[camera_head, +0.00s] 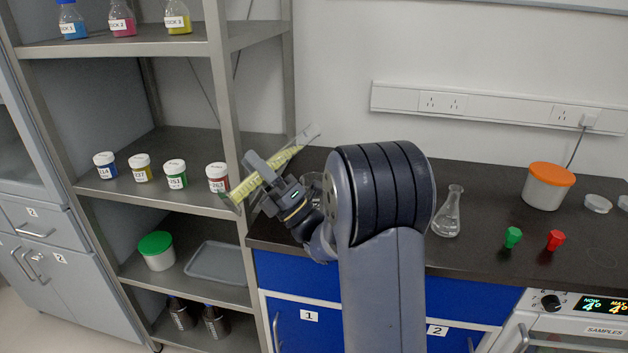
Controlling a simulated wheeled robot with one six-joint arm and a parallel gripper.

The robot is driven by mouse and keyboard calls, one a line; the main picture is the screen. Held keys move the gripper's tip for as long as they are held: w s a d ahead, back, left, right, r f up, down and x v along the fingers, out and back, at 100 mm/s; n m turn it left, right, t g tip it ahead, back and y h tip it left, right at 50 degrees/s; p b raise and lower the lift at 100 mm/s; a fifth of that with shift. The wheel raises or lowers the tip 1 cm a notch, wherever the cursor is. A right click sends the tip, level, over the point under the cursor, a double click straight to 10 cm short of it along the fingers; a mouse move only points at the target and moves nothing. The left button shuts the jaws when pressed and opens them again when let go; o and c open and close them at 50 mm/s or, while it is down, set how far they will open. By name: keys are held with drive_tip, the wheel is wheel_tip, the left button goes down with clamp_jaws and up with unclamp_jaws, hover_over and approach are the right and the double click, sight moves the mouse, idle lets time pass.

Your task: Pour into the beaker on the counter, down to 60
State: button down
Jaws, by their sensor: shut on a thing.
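My gripper (268,176) is shut on a clear measuring cylinder (310,133) with yellow liquid in its lower and middle part. The cylinder leans strongly, with its clear, empty end up to the right and its other end down to the left, near the shelf post. A clear glass vessel (312,180), perhaps the beaker, stands on the dark counter (490,203) just behind my wrist. My gripper and arm hide much of it, and I cannot read its level or any marks. No stream of liquid shows.
A conical flask (447,213) stands on the counter right of my arm. Further right are a green stopper (513,237), a red stopper (555,240) and an orange-lidded tub (548,186). The metal shelf (205,200) at left holds several labelled jars, close to the cylinder's lower end.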

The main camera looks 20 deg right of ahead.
drive_tip(key=shift+s+a+f+m+t+h, duration=0.1)
drive_tip(key=shift+f+m+t+h, duration=0.45)
drive_tip(key=shift+m, duration=0.25)
drive_tip(key=shift+a+f+m+t+h, duration=0.1)
drive_tip(key=shift+f+m+t+h, duration=0.2)
drive_tip(key=shift+m+t+h, duration=0.4)
idle(0.6)
